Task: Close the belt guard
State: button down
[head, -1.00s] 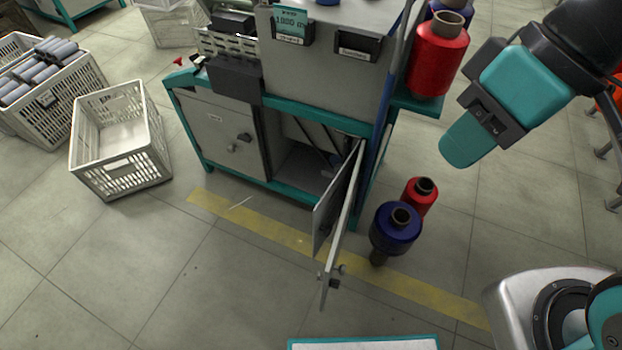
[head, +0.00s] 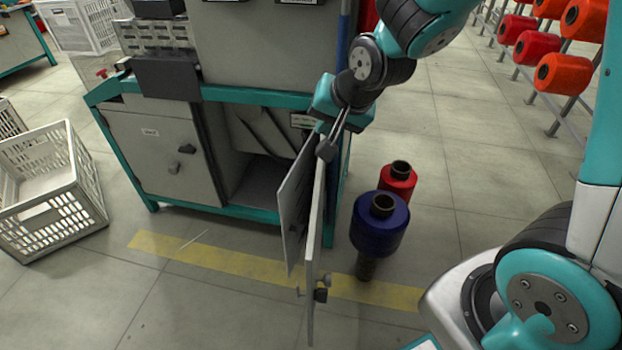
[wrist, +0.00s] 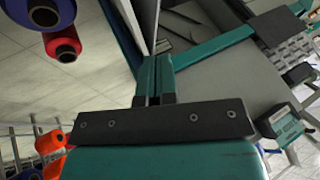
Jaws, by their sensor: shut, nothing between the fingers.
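The belt guard (head: 316,225) is the grey hinged door on the lower right of the machine cabinet. It stands swung wide open toward me, seen nearly edge-on in the head view, with a dark knob and latch near its free edge. The compartment (head: 262,180) behind it is exposed. My gripper (head: 328,140) is at the upper edge of the guard, near its hinge side. In the wrist view my gripper (wrist: 155,75) has its fingers together and empty, with the guard's pale edge (wrist: 148,20) just beyond the tips. I cannot tell whether they touch.
A blue spool (head: 380,225) and a red spool (head: 398,180) stand on the floor right of the guard. The left cabinet door (head: 160,155) is shut. A white crate (head: 50,190) sits at the left. The floor in front, past the yellow line (head: 215,260), is clear.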

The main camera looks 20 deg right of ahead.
jog(key=m+b, duration=0.1)
jog(key=b, duration=0.1)
send_near(305, 153)
jog(key=shift+t+h, duration=0.3)
jog(key=shift+t, duration=0.1)
jog(key=b+x, duration=0.1)
jog(key=x, duration=0.2)
jog(key=b+x, duration=0.1)
jog(key=x, duration=0.1)
jog(key=shift+s+a+f, duration=0.1)
jog(key=shift+a+f, duration=0.1)
jog(key=shift+f, duration=0.35)
